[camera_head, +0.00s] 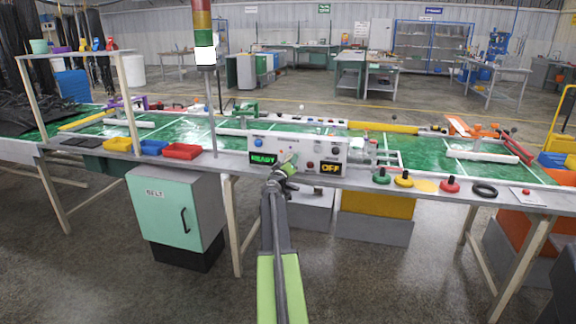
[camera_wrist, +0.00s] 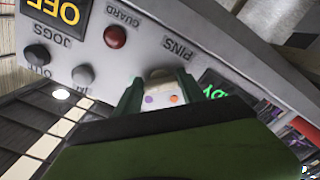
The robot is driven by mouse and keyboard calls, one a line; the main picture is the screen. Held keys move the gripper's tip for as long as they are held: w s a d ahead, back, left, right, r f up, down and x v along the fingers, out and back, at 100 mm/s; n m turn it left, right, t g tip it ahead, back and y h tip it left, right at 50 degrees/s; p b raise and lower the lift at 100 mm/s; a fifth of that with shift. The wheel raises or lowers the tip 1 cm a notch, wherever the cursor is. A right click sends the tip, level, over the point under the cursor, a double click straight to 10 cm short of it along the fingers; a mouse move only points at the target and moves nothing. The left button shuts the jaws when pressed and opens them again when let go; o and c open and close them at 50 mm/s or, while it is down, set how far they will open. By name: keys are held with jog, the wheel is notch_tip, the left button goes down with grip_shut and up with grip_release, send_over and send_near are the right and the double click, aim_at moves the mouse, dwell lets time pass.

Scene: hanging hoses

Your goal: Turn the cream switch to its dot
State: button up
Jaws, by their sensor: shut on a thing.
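The control box (camera_head: 316,148) stands on the table's near edge, with a green READY display (camera_head: 263,158) and a yellow OFF display (camera_head: 331,168). My gripper (camera_head: 287,172) is at the box's front, between the displays, and covers part of it. In the wrist view my green gripper jaws (camera_wrist: 158,92) are shut on a small cream-grey piece (camera_wrist: 160,73), apparently the cream switch, near the PINS label. A pale patch between the jaws shows a purple dot (camera_wrist: 148,99) and an orange dot (camera_wrist: 174,98). The switch's pointing direction cannot be told.
In the wrist view a dark red button (camera_wrist: 115,37) by GUARD and grey JOGS buttons (camera_wrist: 83,75) sit close by. Green (camera_head: 381,176), yellow and red knobs lie right.

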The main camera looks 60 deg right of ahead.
jog(key=shift+s+d+m, duration=0.15)
jog(key=shift+m, duration=0.95)
jog(key=o, duration=1.2)
jog(key=shift+s+r, duration=0.1)
jog(key=shift+r, duration=0.05)
jog(key=shift+o, duration=0.8)
jog(key=v, duration=1.7)
jog(key=shift+a, duration=0.35)
